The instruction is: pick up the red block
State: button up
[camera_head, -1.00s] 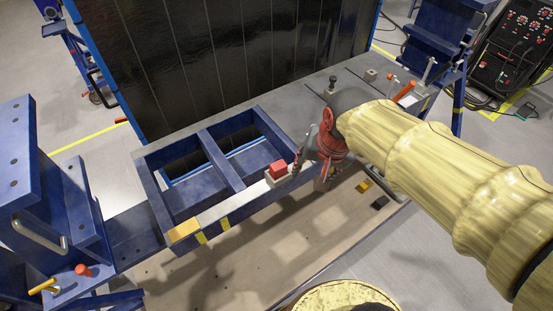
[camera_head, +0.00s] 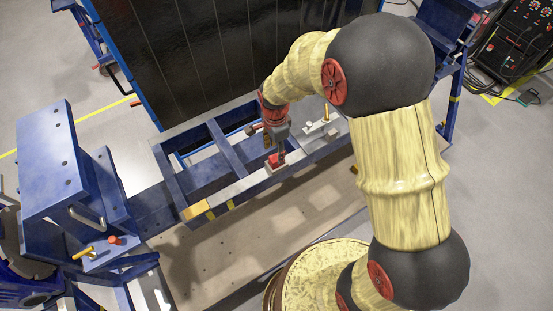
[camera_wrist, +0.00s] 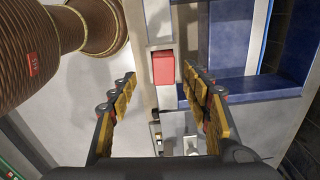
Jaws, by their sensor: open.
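The red block (camera_head: 275,160) sits on a small pale pad on the light front rail (camera_head: 236,189) of the blue frame. In the wrist view the red block (camera_wrist: 163,68) lies beyond the fingertips, roughly between their lines and a little right of centre. My gripper (camera_head: 280,153) points down over the block in the head view, and its fingers partly hide it. In the wrist view my gripper (camera_wrist: 158,82) is open, with its two fingers wide apart and nothing between them.
A blue frame (camera_head: 226,143) with open bays lies behind the rail. A dark panel (camera_head: 210,60) stands behind it. A brass-coloured fitting (camera_head: 326,115) and small fixtures stand right of the block. A blue bracket (camera_head: 52,150) with a handle is at left.

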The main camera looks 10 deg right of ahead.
aim_at(276, 157)
jog(key=f, duration=0.4)
jog(key=f+p, duration=0.1)
jog(key=f, duration=0.1)
jog(key=shift+w+d+f, duration=0.25)
jog(key=shift+w, duration=0.15)
jog(key=shift+c, duration=0.6)
grip_shut()
